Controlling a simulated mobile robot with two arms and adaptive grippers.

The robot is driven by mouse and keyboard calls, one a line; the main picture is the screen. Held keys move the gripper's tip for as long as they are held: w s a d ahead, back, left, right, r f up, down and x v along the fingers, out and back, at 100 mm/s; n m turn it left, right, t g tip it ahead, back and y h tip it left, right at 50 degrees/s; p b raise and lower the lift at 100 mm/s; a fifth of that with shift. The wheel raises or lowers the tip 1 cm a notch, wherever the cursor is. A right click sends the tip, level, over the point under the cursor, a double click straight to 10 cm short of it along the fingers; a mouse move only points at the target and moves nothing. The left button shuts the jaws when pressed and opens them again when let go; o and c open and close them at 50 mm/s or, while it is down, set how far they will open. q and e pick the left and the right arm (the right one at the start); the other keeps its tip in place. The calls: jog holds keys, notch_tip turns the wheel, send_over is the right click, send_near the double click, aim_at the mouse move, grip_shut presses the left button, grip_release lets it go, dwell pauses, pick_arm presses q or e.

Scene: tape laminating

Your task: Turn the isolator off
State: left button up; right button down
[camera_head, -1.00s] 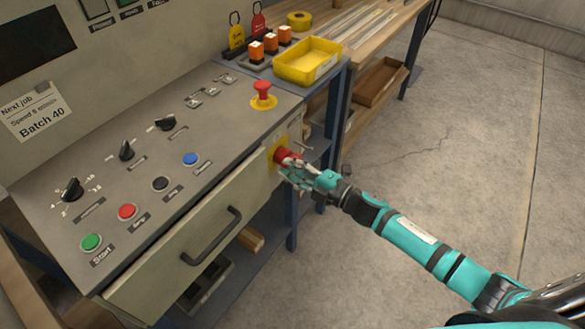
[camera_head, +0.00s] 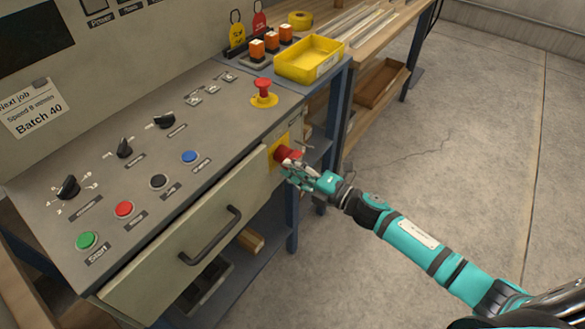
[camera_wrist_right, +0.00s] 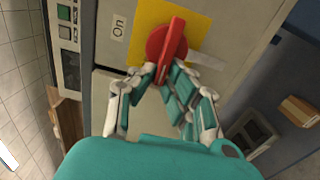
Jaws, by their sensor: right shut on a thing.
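The isolator is a red rotary handle (camera_head: 286,154) on a yellow plate (camera_head: 280,145), on the front face of the control console at its right end. In the right wrist view the red handle (camera_wrist_right: 166,45) stands on the yellow plate (camera_wrist_right: 147,17), with a label reading "On" (camera_wrist_right: 119,25) beside it. My right gripper (camera_head: 291,163) is at the handle, and in the wrist view its fingers (camera_wrist_right: 164,72) are closed on the handle's near end. The fingers hide part of the handle. My left gripper is not in view.
A red emergency button (camera_head: 263,88) stands on the console top above the isolator. A drawer handle (camera_head: 212,236) sticks out left of it. A yellow tray (camera_head: 309,62) and padlock tags (camera_head: 237,33) are at the back. The floor at right is clear.

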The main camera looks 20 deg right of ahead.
jog(key=c, duration=1.4)
grip_release()
jog(key=v, duration=1.2)
